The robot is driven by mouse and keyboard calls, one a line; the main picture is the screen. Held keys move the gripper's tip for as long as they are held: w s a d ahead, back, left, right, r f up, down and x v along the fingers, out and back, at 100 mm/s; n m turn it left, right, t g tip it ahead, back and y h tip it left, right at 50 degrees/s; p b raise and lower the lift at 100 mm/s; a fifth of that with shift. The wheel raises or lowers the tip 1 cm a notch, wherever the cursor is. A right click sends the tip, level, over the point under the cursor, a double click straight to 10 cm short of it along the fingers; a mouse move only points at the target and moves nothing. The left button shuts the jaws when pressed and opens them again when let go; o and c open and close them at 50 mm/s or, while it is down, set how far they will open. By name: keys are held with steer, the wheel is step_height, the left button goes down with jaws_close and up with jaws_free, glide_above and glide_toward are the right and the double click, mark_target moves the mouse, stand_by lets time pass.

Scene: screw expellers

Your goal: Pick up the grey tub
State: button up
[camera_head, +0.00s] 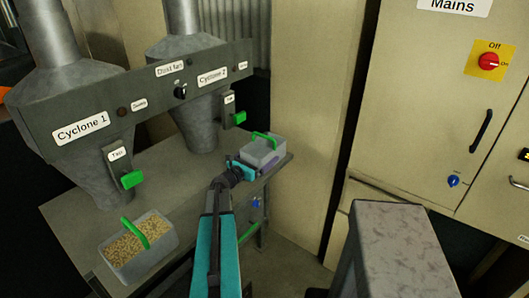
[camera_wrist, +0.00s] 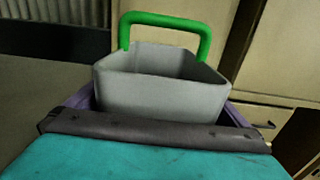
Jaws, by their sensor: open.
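The grey tub (camera_head: 263,152) with a raised green handle stands upright at the right end of the bench, below Cyclone 2. In the wrist view the grey tub (camera_wrist: 160,90) is straight ahead; its visible inside looks empty and its base is hidden. My gripper (camera_head: 257,164) is open right at the tub's near side. Purple parts, apparently my gripper's fingers (camera_wrist: 165,108), show at both sides of the tub in the wrist view. Whether they touch it cannot be told.
A second greyish tub (camera_head: 146,250) with a green handle, full of grain, stands at the bench's near left. The grey bench (camera_head: 170,175) is clear between the tubs. A control panel (camera_head: 135,95) and cyclone cones overhang it. A cream Mains cabinet (camera_head: 430,110) stands right.

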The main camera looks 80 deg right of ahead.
steer(key=shift+s+d, duration=0.3)
steer(key=shift+d, duration=0.25)
steer(key=c, duration=0.9)
steer(key=shift+r, duration=0.25)
